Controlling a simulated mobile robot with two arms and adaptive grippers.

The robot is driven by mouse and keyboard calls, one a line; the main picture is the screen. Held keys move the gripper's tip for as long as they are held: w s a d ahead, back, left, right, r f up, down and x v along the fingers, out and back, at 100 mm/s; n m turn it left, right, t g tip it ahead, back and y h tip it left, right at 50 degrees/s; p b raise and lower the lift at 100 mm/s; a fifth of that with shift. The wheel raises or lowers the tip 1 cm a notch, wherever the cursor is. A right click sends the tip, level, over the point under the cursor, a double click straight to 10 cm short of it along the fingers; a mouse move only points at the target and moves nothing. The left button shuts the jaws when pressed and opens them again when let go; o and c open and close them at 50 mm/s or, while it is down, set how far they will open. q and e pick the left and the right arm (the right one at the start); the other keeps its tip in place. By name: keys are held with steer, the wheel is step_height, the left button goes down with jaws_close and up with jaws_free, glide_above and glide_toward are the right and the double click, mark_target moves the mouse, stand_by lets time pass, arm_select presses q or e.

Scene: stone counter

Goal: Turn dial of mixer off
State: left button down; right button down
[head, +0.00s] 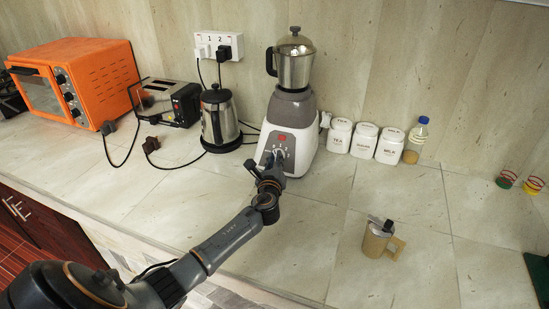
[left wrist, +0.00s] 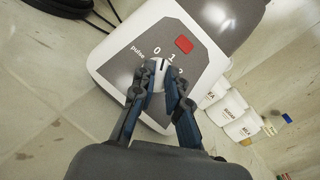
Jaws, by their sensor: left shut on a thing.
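The mixer (head: 291,112) stands against the back wall, with a white and grey base and a steel jar with a lid on top. Its front panel shows in the left wrist view (left wrist: 187,44) with a red button or light and the marks "pulse", 0, 1 and a partly hidden one. The dial (left wrist: 157,75) is a pale knob below these marks. My left gripper (left wrist: 163,72) has its two fingers on either side of the dial and is shut on it. In the head view the gripper (head: 272,165) is at the base's front. My right gripper is out of view.
A steel kettle (head: 219,118), a toaster (head: 168,101) and an orange oven (head: 85,75) stand left of the mixer. White canisters (head: 364,140) and a bottle (head: 416,141) stand to its right.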

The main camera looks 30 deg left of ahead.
arm_select(q)
steer(key=shift+n+g+y, duration=0.5)
steer(key=shift+n+g, duration=0.2)
steer(key=shift+n, duration=0.8)
steer(key=c, duration=1.3)
jaws_free()
steer(key=shift+c, duration=0.2)
steer(key=v, duration=1.2)
steer(key=shift+w, duration=0.1)
